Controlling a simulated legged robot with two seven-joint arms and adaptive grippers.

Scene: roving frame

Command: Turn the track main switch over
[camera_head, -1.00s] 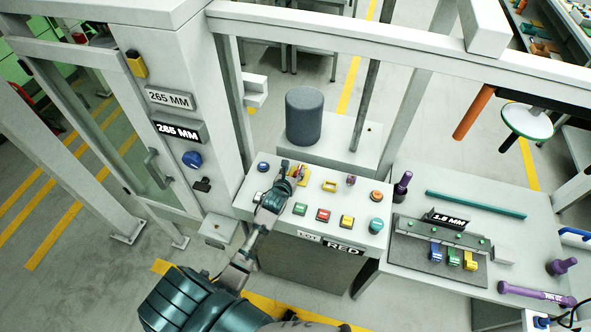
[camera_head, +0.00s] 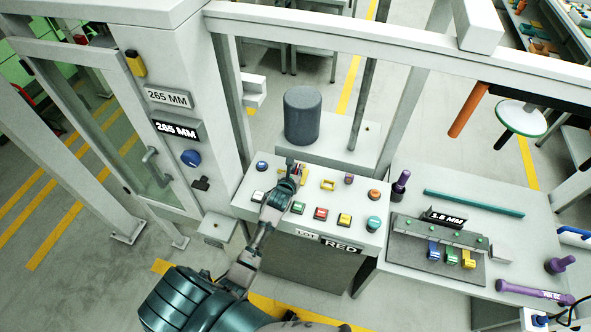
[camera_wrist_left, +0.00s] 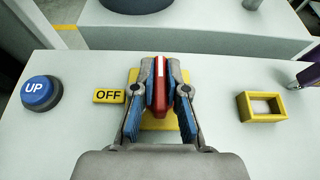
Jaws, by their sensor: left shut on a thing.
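The main switch has a red handle (camera_wrist_left: 159,88) on a yellow plate (camera_wrist_left: 148,136), with a yellow OFF label (camera_wrist_left: 109,96) to its left in the left wrist view. My left gripper (camera_wrist_left: 160,92) is shut on the red handle, one blue-and-grey finger on each side. In the head view my left gripper (camera_head: 293,172) is over the back left part of the control panel (camera_head: 262,181) and hides most of the switch. My right gripper is not in view.
A blue UP button (camera_wrist_left: 38,92) is left of the switch, and a yellow-framed socket (camera_wrist_left: 262,106) is to its right. Several coloured buttons line the panel front, including a red one (camera_head: 321,213). A dark grey cylinder (camera_head: 302,115) stands behind the panel.

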